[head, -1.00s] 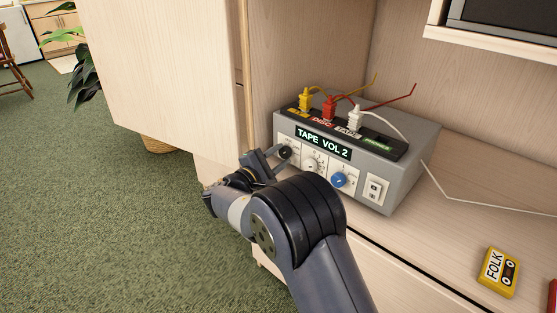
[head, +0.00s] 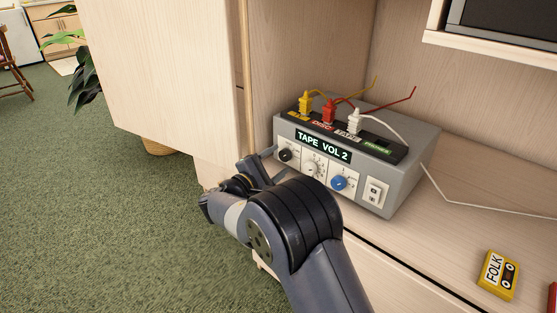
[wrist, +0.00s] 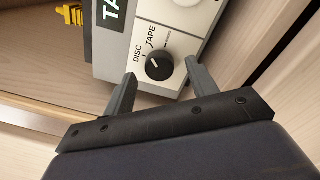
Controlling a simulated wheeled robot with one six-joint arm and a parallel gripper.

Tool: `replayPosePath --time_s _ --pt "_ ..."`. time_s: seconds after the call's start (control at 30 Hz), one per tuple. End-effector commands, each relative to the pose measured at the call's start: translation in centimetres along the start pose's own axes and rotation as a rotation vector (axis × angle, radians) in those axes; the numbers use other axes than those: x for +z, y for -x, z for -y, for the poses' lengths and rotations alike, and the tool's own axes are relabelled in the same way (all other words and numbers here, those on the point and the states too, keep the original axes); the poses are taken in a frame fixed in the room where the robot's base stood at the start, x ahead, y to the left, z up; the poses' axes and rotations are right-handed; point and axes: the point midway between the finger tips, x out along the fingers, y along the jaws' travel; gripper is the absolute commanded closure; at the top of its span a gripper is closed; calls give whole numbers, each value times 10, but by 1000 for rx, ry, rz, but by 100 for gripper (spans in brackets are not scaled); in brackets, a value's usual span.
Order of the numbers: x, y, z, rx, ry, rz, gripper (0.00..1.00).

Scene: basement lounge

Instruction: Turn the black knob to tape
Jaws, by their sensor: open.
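The black knob (head: 286,155) is at the left end of the front panel of the grey amplifier box (head: 418,165). In the wrist view the black knob (wrist: 159,67) has a white pointer line, and DISC and TAPE labels are printed beside it. The pointer appears to be near the TAPE side. The display (head: 323,146) reads "TAPE VOL 2". My gripper (wrist: 158,72) is open, with one finger to each side of the knob. It looks apart from the knob; in the head view my gripper (head: 263,160) is partly hidden by my arm.
A white knob (head: 310,169), a blue knob (head: 339,182) and a switch (head: 374,192) are to the right on the panel. Yellow, red and white plugs stand on top. A yellow FOLK cassette (head: 497,275) lies on the shelf. A cabinet wall is at the left.

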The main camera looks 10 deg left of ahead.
Motion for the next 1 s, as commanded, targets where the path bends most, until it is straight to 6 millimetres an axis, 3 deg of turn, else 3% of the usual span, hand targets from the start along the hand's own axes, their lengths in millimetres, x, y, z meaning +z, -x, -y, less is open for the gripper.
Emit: replayPosePath --time_s 0.3,0.5,1.0 --pt "1 64 -3 2 2 -3 45" --pt "1 90 -1 1 1 -1 45" --pt "0 94 1 -1 0 1 45"
